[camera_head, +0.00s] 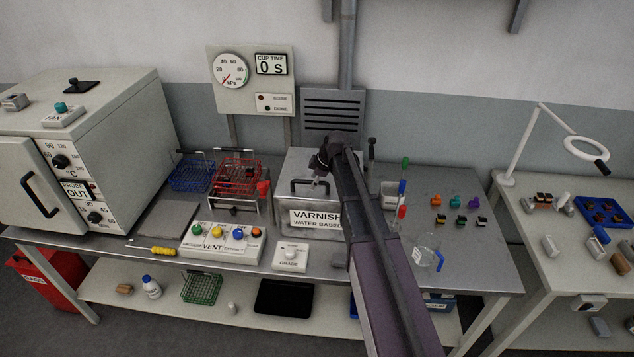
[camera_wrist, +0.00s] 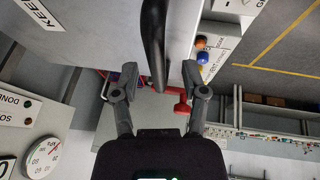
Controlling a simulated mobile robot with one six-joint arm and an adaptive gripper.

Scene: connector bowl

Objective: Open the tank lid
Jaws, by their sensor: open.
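The grey metal tank (camera_head: 300,222) stands on the bench with a "VARNISH WATER BASED" label on its front. Its lid (camera_head: 296,164) looks down on the tank, with a dark bar handle (camera_head: 310,182) near the front. My gripper (camera_head: 319,176) is over the lid at the handle, partly hidden by my arm. In the wrist view the open fingers of my gripper (camera_wrist: 160,82) are on either side of the black handle (camera_wrist: 153,45), with gaps visible. The pale lid surface (camera_wrist: 100,30) lies beyond. Whether a finger touches the handle cannot be told.
A red wire basket (camera_head: 237,175) and a blue basket (camera_head: 192,177) stand left of the tank. A vent control box (camera_head: 222,243) and a grade box (camera_head: 290,257) sit in front. A glass beaker (camera_head: 425,250) stands right. A gauge panel (camera_head: 250,80) rises behind.

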